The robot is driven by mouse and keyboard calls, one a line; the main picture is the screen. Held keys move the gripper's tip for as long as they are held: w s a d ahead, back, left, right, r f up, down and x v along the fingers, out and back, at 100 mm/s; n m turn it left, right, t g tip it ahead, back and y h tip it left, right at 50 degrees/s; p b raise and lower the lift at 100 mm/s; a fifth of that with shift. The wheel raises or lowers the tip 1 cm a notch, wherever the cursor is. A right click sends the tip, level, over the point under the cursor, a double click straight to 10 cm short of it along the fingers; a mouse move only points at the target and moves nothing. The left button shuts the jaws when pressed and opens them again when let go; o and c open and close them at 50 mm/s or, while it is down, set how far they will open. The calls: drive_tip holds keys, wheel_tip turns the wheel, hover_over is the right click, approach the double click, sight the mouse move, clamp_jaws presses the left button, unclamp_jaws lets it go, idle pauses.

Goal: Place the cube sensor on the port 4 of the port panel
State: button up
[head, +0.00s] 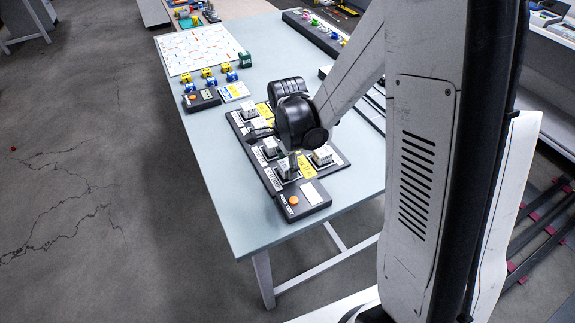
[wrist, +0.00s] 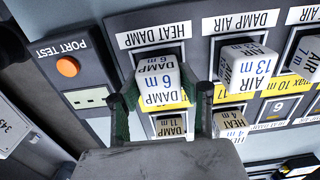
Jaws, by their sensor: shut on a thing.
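My gripper (wrist: 163,103) has its two green fingers closed on the sides of a white cube sensor (wrist: 160,75) marked "DAMP 6 m". The cube is over or in a framed port at the left end of the port panel's upper row in the wrist view, beside a "HEAT DAMP" label (wrist: 154,35). I cannot tell whether it is fully seated. In the head view the port panel (head: 240,128) lies on the table, and my wrist hides part of it. The number of the port under the cube is hidden.
A cube marked "AIR 13 m" (wrist: 250,70) stands to the right in the same row. A port test box (wrist: 70,66) with an orange button adjoins the panel. A white board (head: 198,48) lies farther back.

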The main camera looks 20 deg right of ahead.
drive_tip(key=shift+f, duration=0.25)
drive_tip(key=o, duration=1.2)
drive_tip(key=shift+r, duration=0.1)
drive_tip(key=shift+c, duration=0.2)
drive_tip(key=shift+r, duration=0.1)
wheel_tip(320, 180, up, 12)
drive_tip(key=p, duration=0.2)
drive_tip(key=s+r+n+t, duration=0.7)
drive_tip(key=s+r+n, duration=0.4)
drive_tip(key=s+n, duration=0.4)
drive_tip(key=shift+s+r+n, duration=0.2)
drive_tip(key=shift+n, duration=0.6)
